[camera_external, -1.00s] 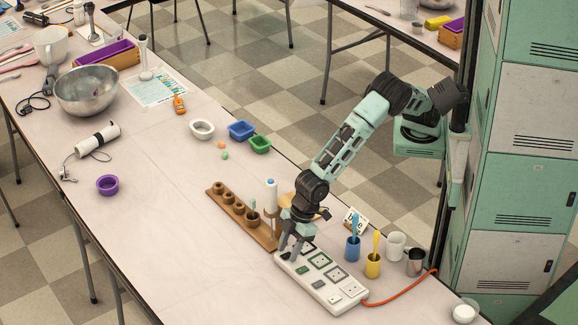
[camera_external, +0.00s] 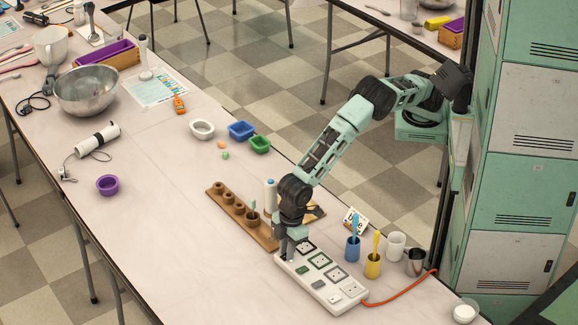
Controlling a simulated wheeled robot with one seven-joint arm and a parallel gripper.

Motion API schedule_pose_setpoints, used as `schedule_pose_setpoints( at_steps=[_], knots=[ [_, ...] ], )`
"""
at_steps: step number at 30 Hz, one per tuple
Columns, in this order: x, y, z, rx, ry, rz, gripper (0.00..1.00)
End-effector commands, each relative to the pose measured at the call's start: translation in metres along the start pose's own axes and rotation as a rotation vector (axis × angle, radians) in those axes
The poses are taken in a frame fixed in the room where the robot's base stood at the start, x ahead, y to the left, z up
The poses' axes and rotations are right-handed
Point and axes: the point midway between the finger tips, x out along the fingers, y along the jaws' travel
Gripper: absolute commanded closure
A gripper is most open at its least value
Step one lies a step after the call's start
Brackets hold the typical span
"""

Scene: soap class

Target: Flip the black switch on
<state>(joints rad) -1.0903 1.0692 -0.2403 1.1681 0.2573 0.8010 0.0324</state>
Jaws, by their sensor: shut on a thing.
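A white power strip (camera_external: 345,302) lies on the table with several sockets and switches. A green switch (camera_external: 303,269), a darker greyish one (camera_external: 318,284) and a pale one (camera_external: 334,298) show along its near side. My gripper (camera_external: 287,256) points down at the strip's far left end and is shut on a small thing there. The fingers hide it; by its place in the row it seems to be the black switch. Whether the switch is on or off cannot be seen.
Blue (camera_external: 353,247) and yellow (camera_external: 373,264) cups with brushes, a white mug (camera_external: 396,246) and an orange cord (camera_external: 410,293) are to the right. The table's left front is clear.

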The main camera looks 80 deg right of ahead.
Motion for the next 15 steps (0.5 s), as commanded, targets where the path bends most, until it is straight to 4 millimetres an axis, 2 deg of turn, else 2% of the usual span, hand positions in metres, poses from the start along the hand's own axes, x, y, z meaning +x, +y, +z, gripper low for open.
schedule_pose_setpoints(
  at_steps=[7, 8, 9, 15],
  knots=[
    [0.0000, -0.0003, -0.0001, 0.000, 0.001, -0.001, 1.00],
    [-0.0001, -0.0002, -0.0001, 0.000, 0.001, -0.001, 0.72],
    [-0.0001, -0.0002, -0.0001, 0.000, 0.001, -0.001, 0.61],
    [-0.0001, -0.0001, 0.0000, 0.000, 0.001, 0.000, 0.58]
  ],
)
